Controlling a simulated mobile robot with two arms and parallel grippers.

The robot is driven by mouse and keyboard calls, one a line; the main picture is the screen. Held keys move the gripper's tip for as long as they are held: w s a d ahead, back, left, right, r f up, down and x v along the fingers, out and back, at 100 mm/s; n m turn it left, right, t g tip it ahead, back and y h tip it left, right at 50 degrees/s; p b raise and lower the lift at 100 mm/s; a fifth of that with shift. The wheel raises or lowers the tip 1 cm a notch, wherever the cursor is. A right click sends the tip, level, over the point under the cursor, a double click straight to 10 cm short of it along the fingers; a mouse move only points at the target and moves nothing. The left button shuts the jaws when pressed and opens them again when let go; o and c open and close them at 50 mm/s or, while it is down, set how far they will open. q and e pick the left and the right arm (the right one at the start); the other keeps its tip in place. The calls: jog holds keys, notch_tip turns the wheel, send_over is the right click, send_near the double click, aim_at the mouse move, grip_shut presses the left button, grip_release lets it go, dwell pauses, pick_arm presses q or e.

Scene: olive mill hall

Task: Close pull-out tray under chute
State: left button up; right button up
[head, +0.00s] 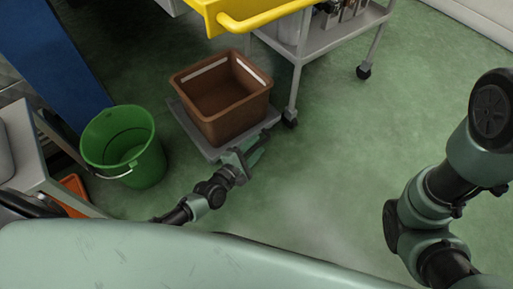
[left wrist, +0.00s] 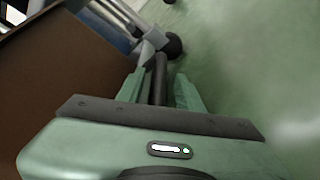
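A low grey tray (head: 192,130) lies close to the floor with a brown crate (head: 243,121) on it. The crate looks empty. A yellow part with a bar handle (head: 262,20) shows at the top; I cannot tell whether it belongs to the tray's machine. My left gripper (head: 256,150) is low at the tray's near right edge, beside the crate. In the left wrist view, its green fingers (left wrist: 160,90) stand apart with a dark bar (left wrist: 159,80) between them and gaps on both sides. The brown crate wall (left wrist: 60,85) fills the left there. My right gripper is out of view.
A green bucket (head: 123,147) stands left of the tray. A grey wheeled cart (head: 335,35) stands behind right, a caster (head: 290,118) close to the crate. A blue panel (head: 62,55) is at the left. The green floor at centre right is clear.

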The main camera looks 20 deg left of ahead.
pick_arm(q)
jog(key=shift+w+d, duration=0.1)
jog(key=shift+w, duration=0.2)
grip_shut()
dwell(1.3)
